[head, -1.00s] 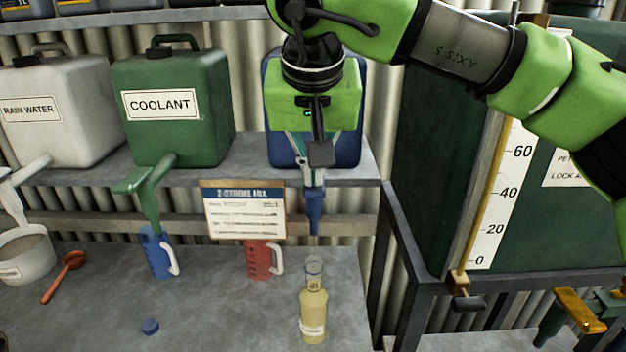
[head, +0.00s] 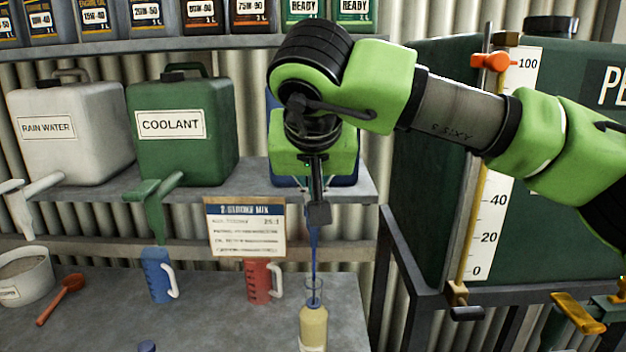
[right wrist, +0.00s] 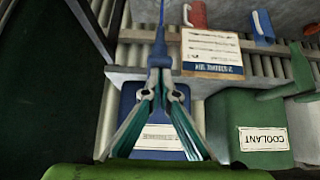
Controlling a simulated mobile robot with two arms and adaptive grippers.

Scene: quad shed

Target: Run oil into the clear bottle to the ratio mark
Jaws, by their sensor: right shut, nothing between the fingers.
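The clear bottle (head: 313,328) stands upright on the bench, with pale yellow liquid in its body and a clear neck. A thin blue line, apparently a stream, runs from the blue spout (right wrist: 160,50) down into the bottle's neck. My right gripper (head: 318,212) is shut and empty, at the tap in front of the blue container (head: 374,95). In the right wrist view its fingertips (right wrist: 160,76) meet at the spout's base; whether they touch it I cannot tell. The exact liquid level is unclear. My left gripper is not in view.
The 2-stroke mix card (head: 245,229) hangs left of the spout. A red jug (head: 258,281), blue jug (head: 157,275), red spoon (head: 62,299) and pot (head: 25,275) are on the bench. Coolant (head: 181,130) and rain water (head: 70,135) containers sit on the shelf. A green tank (head: 425,150) stands right.

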